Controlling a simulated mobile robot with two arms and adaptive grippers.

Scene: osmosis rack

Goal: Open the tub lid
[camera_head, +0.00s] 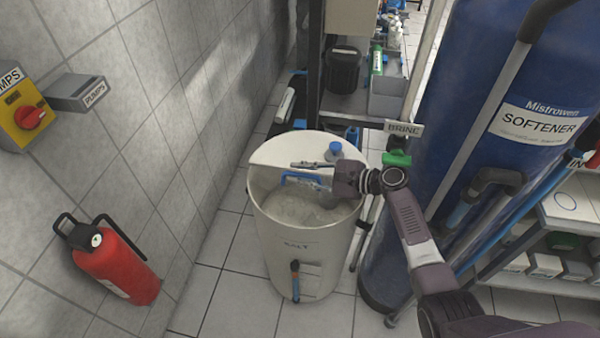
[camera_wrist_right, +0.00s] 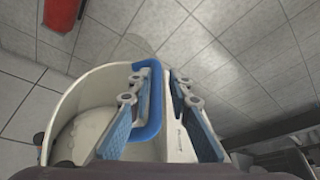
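The white tub (camera_head: 295,255), labelled SALT, stands on the tiled floor with whitish contents (camera_head: 300,208) visible inside. A blue loop handle (camera_head: 300,177) shows in front of this panel. My right gripper (camera_head: 308,174) is over the tub at the handle. In the right wrist view its fingers (camera_wrist_right: 160,95) are apart, with the blue handle (camera_wrist_right: 150,110) between them, closer to the left finger. A white panel edge (camera_wrist_right: 176,130) lies alongside the handle. My left gripper is out of view.
A tiled wall (camera_head: 150,120) with a yellow switch box (camera_head: 25,115) and a red fire extinguisher (camera_head: 115,265) is at left. A large blue softener tank (camera_head: 470,110) stands close on the right. The floor left of the tub is clear.

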